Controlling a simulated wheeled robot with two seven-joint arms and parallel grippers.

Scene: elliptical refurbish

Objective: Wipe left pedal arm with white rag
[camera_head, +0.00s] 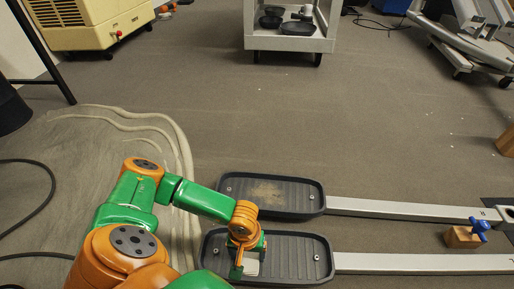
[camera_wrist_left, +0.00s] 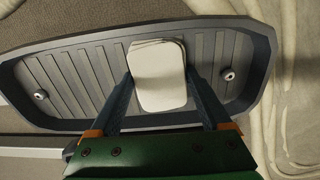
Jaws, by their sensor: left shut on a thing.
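The white rag (camera_head: 252,267) is held in my left gripper (camera_head: 246,263) over the near black pedal tray (camera_head: 302,263). In the left wrist view the rag (camera_wrist_left: 158,80) is a folded, pale rounded pad between the two fingers (camera_wrist_left: 161,95), above the ribbed tray floor (camera_wrist_left: 80,72). I cannot tell whether it touches the tray. The near pale pedal arm (camera_head: 410,263) runs right from this tray. The far pedal arm (camera_head: 400,209) runs right from the far tray (camera_head: 300,188), which has a brownish patch. My right gripper is not in view.
A wooden block with a blue knob (camera_head: 465,234) stands between the two pedal arms at right. A grey cart (camera_head: 290,43) with black pans stands at the back. A cream machine (camera_head: 88,25) is back left. Cables lie at left. The middle floor is clear.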

